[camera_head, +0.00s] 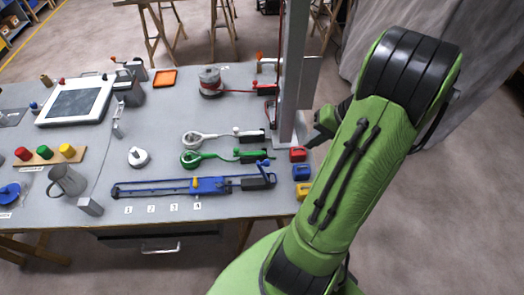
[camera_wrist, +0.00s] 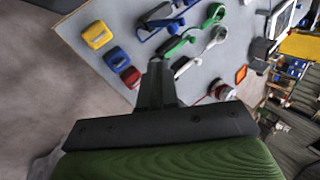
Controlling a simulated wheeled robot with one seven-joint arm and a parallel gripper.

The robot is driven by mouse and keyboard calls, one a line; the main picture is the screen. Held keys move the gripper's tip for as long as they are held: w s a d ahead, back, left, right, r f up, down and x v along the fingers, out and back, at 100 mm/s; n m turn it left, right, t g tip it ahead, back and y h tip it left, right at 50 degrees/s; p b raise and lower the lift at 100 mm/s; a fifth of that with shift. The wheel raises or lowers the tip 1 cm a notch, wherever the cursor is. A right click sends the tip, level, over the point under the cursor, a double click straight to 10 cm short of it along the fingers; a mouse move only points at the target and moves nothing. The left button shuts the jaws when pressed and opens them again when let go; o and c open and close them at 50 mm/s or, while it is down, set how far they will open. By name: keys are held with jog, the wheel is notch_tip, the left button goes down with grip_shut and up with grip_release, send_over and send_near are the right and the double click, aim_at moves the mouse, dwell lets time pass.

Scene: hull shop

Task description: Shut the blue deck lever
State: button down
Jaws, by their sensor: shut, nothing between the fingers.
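The blue deck lever (camera_head: 263,164) stands at its dark base (camera_head: 258,182), at the right end of a long blue rail (camera_head: 150,189) near the table's front edge. Its blue parts also show at the top of the wrist view (camera_wrist: 160,27). I cannot tell the lever's exact angle. My gripper (camera_head: 309,142) is above the right edge of the table, to the right of the lever and apart from it. In the wrist view its dark fingers (camera_wrist: 156,66) are together, with nothing between them.
Green (camera_head: 205,158) and white (camera_head: 205,138) levers lie just behind the blue one. Red (camera_head: 298,154), blue (camera_head: 301,173) and yellow (camera_head: 303,191) blocks line the table's right edge. A grey post (camera_head: 291,75) rises behind my gripper. Floor right of the table is clear.

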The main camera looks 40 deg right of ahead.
jog(key=b, duration=0.2)
send_near(268, 162)
notch_tip(268, 162, down, 4)
jog(key=shift+w+a+f, duration=0.85)
jog(key=shift+w+f, duration=0.2)
jog(key=shift+w, duration=0.1)
jog(key=shift+w+a+r+g+h, duration=0.15)
jog(key=shift+w+a+g+h, duration=0.15)
jog(key=shift+a+h, duration=0.1)
